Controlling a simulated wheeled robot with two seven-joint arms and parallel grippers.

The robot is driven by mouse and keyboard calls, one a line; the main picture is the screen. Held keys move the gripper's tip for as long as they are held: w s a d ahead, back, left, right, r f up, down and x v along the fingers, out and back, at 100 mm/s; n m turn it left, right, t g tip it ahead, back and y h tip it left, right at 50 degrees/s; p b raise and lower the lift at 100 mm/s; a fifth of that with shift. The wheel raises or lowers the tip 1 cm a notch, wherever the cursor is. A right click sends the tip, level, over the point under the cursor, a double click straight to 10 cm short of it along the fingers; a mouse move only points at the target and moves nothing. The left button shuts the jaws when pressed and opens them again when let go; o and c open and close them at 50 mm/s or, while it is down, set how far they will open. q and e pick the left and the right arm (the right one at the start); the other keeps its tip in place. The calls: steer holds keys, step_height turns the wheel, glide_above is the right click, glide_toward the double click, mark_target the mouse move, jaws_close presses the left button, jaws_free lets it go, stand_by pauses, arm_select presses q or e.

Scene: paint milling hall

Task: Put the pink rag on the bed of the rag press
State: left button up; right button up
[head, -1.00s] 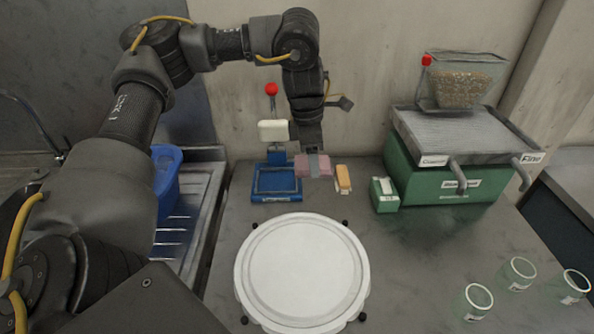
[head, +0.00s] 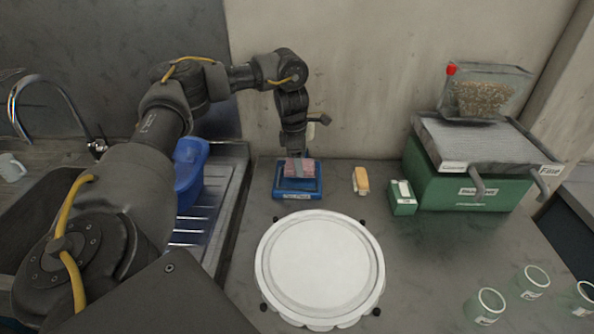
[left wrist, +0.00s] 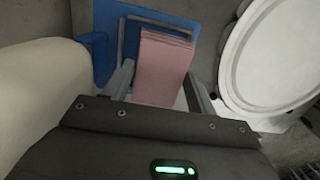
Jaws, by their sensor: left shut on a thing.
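The pink rag (head: 299,168) is a folded block held in my left gripper (head: 299,160), over the blue rag press (head: 299,195). In the left wrist view the rag (left wrist: 164,70) lies between the two fingers (left wrist: 160,88), and part of the blue press (left wrist: 130,38) shows beyond and beside it. The rag covers the rear part of the bed in the head view; I cannot tell whether it touches the bed. My right gripper is not in view.
A round white lid (head: 320,265) stands in front of the press. An orange-and-white brush (head: 361,181) and a small green box (head: 403,198) lie to the right, before a green machine (head: 465,185). A blue bin (head: 190,172) stands left by the sink. Several glass jars are front right.

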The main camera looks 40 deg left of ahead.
arm_select(q)
steer(key=shift+w+a+f, duration=0.1)
steer(key=shift+a+f, duration=0.15)
steer(key=shift+f, duration=0.1)
steer(key=shift+a+f, duration=0.1)
steer(key=shift+a, duration=0.05)
step_height(320, 180, down, 3)
steer(key=shift+a+r, duration=0.15)
steer(key=shift+r, duration=0.05)
steer(key=shift+f, duration=0.45)
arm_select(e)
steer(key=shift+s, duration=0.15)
arm_select(q)
steer(key=o, duration=0.8)
steer(key=shift+f, duration=0.1)
steer(key=shift+c, duration=0.2)
